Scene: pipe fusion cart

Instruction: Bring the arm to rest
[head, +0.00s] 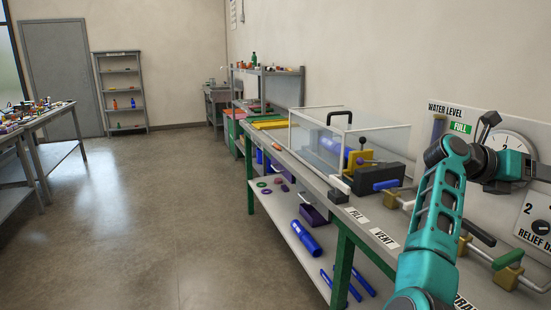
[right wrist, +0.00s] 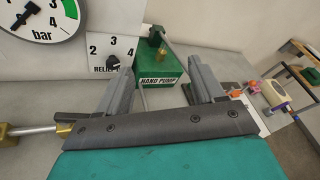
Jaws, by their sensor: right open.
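My right arm, teal and black, rises from the bottom right of the head view and bends right at its wrist, in front of the gauge panel. Its fingers are outside that view. In the right wrist view my right gripper (right wrist: 160,88) shows two grey fingers spread apart, with nothing between them. Beyond the fingers stands a green box labelled HAND PUMP (right wrist: 160,80). Whether the fingers touch anything beyond is not visible, but the gap looks clear. My left gripper is not in view.
The cart (head: 345,235) carries a clear-walled box (head: 375,138), a yellow and black clamp (head: 358,162), and valves with a green handle (head: 508,259) close to my arm. The pressure gauge (right wrist: 40,18) and relief knob (right wrist: 112,61) are behind the gripper area. The floor (head: 150,220) at left is open.

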